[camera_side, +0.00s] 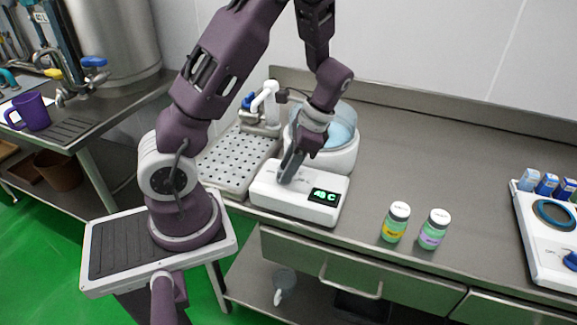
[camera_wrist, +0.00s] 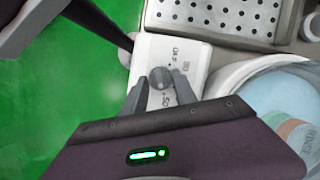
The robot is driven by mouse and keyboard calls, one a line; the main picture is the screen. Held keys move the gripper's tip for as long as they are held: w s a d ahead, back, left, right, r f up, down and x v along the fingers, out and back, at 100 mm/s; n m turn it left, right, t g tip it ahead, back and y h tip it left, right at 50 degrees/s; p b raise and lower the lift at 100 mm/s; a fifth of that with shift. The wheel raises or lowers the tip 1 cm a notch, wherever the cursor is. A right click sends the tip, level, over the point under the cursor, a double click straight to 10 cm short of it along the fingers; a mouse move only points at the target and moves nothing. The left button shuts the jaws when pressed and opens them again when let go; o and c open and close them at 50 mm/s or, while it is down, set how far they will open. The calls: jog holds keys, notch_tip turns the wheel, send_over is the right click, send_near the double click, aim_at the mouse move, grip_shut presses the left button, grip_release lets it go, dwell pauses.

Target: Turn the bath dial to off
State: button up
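The bath's white control box (camera_side: 265,195) stands at the counter's front edge, with a lit green display (camera_side: 324,196) whose reading I cannot make out surely. In the wrist view the grey round dial (camera_wrist: 160,77) sits on the box's white top (camera_wrist: 190,54), with small printed marks around it. Its exact setting is unclear. My gripper (camera_wrist: 159,84) is low over the box, its two fingers apart on either side of the dial. I cannot tell whether they touch it. In the side view my gripper (camera_side: 288,170) hides the dial.
The round bath (camera_side: 341,157) with blue water is behind the box; a bottle (camera_wrist: 295,137) shows in it. A perforated tray (camera_side: 228,165) lies to the left. Two capped bottles (camera_side: 396,222) (camera_side: 434,229) stand right of the box. The counter behind them is clear.

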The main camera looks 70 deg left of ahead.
grip_shut()
jog(key=shift+n, duration=0.4)
jog(key=n+h, duration=0.1)
jog(key=n, duration=0.3)
jog(key=n+h, duration=0.1)
jog(key=shift+a+n+g+h, duration=0.3)
jog(key=shift+n, duration=0.1)
jog(key=n, duration=0.2)
jog(key=n+h, duration=0.1)
jog(key=n, duration=0.1)
jog(key=n+t+h, duration=0.1)
jog(key=n, duration=0.1)
jog(key=shift+s+a, duration=0.15)
jog(key=shift+a, duration=0.1)
jog(key=n+t+h, duration=0.1)
jog(key=n, duration=0.3)
jog(key=shift+s+a, duration=0.1)
jog(key=n, duration=0.2)
jog(key=n+t, duration=0.1)
jog(key=shift+s+n+t+h, duration=0.2)
jog(key=shift+n+t+h, duration=0.1)
jog(key=shift+n, duration=0.1)
jog(key=n+t, duration=0.1)
jog(key=n, duration=0.3)
jog(key=n+t, duration=0.1)
jog(key=n, duration=0.1)
jog(key=shift+s+n+t, duration=0.25)
jog(key=shift+n+t, duration=0.05)
